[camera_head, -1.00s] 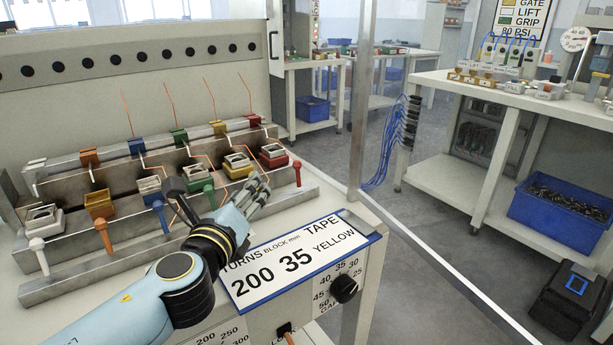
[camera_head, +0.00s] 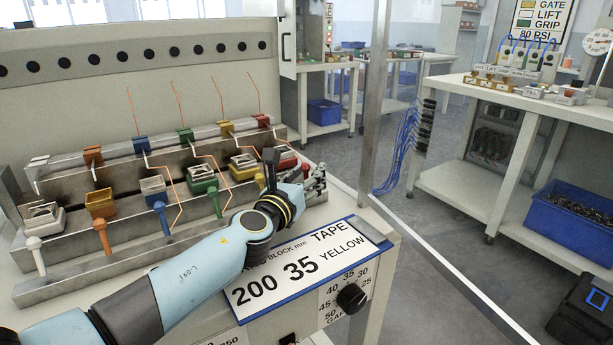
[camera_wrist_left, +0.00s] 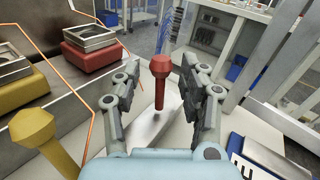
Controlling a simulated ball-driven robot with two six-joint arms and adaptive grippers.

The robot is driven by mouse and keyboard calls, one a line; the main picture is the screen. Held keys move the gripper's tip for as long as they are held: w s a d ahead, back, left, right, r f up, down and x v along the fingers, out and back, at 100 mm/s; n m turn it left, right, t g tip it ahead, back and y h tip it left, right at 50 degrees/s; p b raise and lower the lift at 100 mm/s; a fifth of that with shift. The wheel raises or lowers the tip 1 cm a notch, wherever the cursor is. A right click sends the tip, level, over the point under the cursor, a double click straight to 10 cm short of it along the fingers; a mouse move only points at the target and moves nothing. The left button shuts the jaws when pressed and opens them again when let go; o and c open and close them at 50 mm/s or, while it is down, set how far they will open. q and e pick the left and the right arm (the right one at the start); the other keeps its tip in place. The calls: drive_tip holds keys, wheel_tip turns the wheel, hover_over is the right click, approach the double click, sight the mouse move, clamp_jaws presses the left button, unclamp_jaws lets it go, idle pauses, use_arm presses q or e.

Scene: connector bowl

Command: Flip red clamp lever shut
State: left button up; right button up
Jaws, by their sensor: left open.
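The red clamp lever (camera_wrist_left: 160,80) stands upright on the metal rail in the left wrist view, a red post with a wider knob on top. My left gripper (camera_wrist_left: 165,95) is open, with one finger to each side of the lever; I cannot tell whether either touches it. The red clamp block (camera_head: 284,160) is partly hidden behind the hand. It also shows in the left wrist view (camera_wrist_left: 90,50). My right gripper is out of view.
Yellow (camera_head: 244,170), green (camera_head: 202,182), blue, orange and white clamps line the rail to the left. A yellow lever (camera_wrist_left: 40,135) stands close by in the left wrist view. Thin copper wires rise between clamps. A sign panel (camera_head: 305,262) lies in front.

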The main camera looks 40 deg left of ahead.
use_arm(q)
clamp_jaws()
idle(0.3)
drive_tip(key=shift+w, duration=0.1)
